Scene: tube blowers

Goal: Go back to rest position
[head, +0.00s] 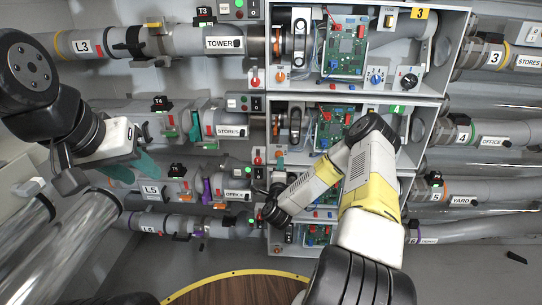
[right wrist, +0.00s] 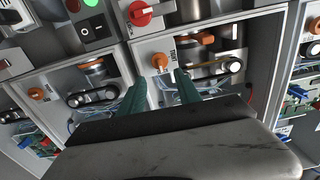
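My left gripper (head: 133,174) is at the left of the head view, in front of the pipes between the T4 and L5 labels. Its teal fingers point down and right and look spread, with nothing visible between them. My right arm comes up from the bottom right and bends back down to the left. My right gripper (head: 272,190) is in front of the middle and lower boxes; its fingers are mostly hidden in the head view. In the right wrist view its two teal fingers (right wrist: 160,88) are apart and empty, facing a panel with an orange knob (right wrist: 160,62).
Open boxes with circuit boards (head: 343,50) and knobs (head: 408,78) stack up the middle. Labelled pipes run left and right, among them TOWER (head: 222,43) and OFFICE (head: 491,141). A round wooden top with a yellow rim (head: 235,290) is at the bottom.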

